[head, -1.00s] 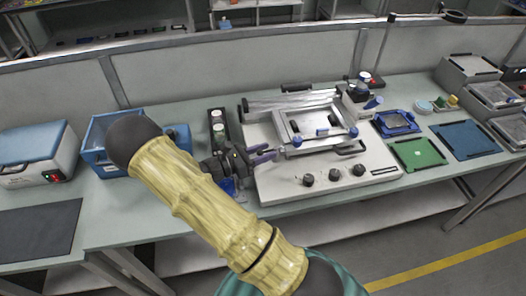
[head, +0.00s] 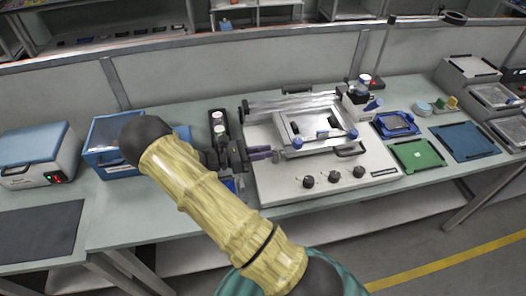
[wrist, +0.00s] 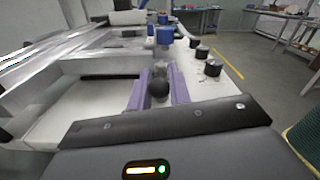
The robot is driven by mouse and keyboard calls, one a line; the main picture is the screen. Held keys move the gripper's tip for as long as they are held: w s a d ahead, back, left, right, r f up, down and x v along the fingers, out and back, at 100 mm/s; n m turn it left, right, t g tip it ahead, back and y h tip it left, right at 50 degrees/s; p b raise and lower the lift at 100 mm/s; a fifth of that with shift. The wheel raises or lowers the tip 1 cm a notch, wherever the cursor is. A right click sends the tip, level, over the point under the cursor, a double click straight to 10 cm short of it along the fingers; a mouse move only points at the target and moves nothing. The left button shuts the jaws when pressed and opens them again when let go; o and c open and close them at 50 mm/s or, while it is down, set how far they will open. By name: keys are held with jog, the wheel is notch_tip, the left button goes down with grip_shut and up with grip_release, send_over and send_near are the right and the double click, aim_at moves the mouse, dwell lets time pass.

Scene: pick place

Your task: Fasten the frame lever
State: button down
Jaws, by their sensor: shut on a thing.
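The silver frame (head: 290,122) lies on the white machine base, with blue knobs (head: 297,143) at its front corners. In the wrist view, my gripper's purple fingers (wrist: 158,92) stand on both sides of a small lever with a dark round knob (wrist: 159,89). The fingers are closed on this lever knob. The lever itself is too small to make out in the head view.
Black dials (head: 333,176) line the machine's front. A black handle (head: 351,150) sits on its right. Bottles with light caps (head: 218,122) stand close to my wrist on the left. Green (head: 418,155) and blue mats lie to the right.

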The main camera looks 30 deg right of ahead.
jog(key=c, duration=1.4)
grip_release()
jog(key=shift+o, duration=0.2)
jog(key=b+v, duration=0.2)
jog(key=v, duration=1.5)
jog(key=shift+a+b, duration=0.25)
jog(key=shift+b, duration=0.15)
jog(key=shift+d+r, duration=0.1)
jog(key=shift+r, duration=0.1)
